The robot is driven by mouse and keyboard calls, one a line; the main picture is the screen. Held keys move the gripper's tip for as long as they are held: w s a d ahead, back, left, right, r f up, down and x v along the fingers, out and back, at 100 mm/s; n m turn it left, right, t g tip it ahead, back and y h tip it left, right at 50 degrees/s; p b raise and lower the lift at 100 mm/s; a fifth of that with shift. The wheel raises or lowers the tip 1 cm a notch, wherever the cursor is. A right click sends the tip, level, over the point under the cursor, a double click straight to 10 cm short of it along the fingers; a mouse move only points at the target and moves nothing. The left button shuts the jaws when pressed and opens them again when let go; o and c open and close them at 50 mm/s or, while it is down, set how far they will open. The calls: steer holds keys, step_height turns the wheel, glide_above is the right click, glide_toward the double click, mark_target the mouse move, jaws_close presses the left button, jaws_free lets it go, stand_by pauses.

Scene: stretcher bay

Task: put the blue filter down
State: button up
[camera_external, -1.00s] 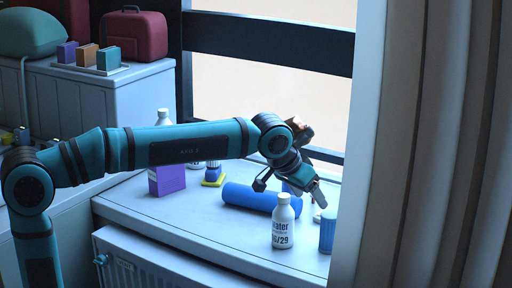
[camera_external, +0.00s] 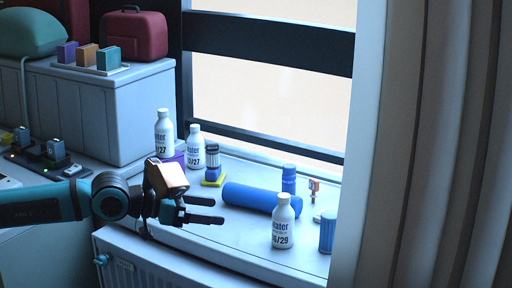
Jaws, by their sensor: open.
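A small upright blue cylinder (camera_external: 289,180), which looks like the blue filter, stands on the pale worktop (camera_external: 235,240) behind a white bottle and the long blue roll. Its base is partly hidden by the roll. My gripper (camera_external: 214,210) is over the left front part of the worktop, its two dark fingers apart with nothing between them. It is well to the left of the blue cylinder and does not touch it.
A long blue roll (camera_external: 248,197) lies mid-worktop. White bottles stand at front (camera_external: 283,228) and behind (camera_external: 195,150). A ribbed blue cup (camera_external: 327,232) is at right. A yellow-based item (camera_external: 213,165) and a partly hidden purple box (camera_external: 178,158) are behind my gripper.

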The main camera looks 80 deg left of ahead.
steer(key=s+d+f+m+t, duration=0.1)
steer(key=s+d+t, duration=0.1)
steer(key=s, duration=0.5)
steer(key=shift+s+f+h, duration=0.2)
steer(key=shift+h, duration=0.2)
stand_by(0.7)
